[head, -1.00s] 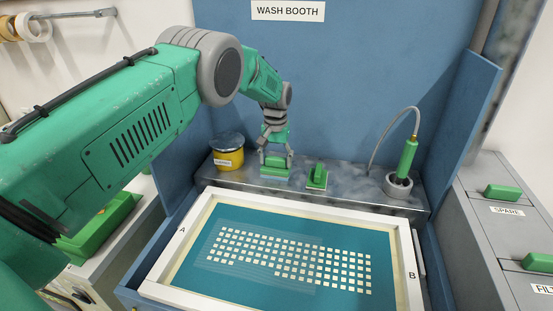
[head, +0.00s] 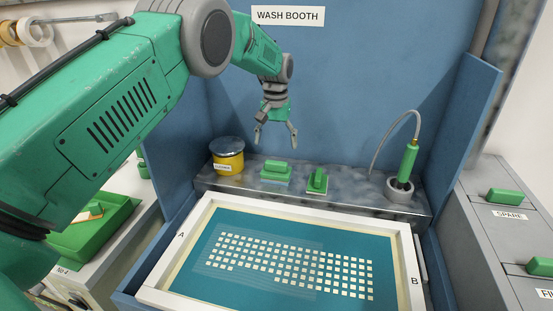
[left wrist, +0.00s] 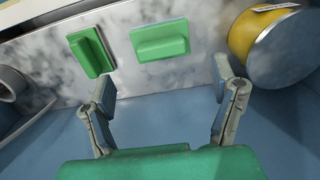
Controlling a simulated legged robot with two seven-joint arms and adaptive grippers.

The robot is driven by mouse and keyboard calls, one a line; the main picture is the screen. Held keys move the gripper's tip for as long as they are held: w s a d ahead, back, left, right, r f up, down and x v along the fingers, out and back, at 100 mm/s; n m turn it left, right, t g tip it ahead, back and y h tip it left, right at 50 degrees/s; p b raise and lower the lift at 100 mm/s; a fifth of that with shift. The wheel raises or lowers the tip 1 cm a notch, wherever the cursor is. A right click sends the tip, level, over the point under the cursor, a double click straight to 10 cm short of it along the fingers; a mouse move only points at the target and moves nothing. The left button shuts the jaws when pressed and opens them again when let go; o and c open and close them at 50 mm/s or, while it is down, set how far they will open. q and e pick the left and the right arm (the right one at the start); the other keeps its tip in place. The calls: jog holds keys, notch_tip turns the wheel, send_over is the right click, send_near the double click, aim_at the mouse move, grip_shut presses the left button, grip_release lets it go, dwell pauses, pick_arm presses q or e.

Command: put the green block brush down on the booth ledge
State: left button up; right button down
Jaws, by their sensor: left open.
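The green block brush (head: 276,172) rests on the metal booth ledge (head: 350,193), between the yellow tin and another green-handled tool (head: 317,181). A pale layer shows under its green block. In the left wrist view the brush (left wrist: 160,40) lies flat on the ledge, beside the other green tool (left wrist: 91,52). My left gripper (head: 276,146) is open and empty above the brush, with its fingers pointing down and apart from it. Its spread fingers also show in the left wrist view (left wrist: 163,80). My right gripper is not in view.
The yellow tin (head: 228,160) stands at the ledge's left end. A green spray wand (head: 408,160) with a hose stands in a holder at the right. A framed screen (head: 225,278) lies in front. The blue booth wall (head: 350,80) rises behind.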

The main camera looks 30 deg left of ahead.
aim_at(276, 163)
pick_arm(q)
notch_tip(276, 163, up, 4)
dwell(0.7)
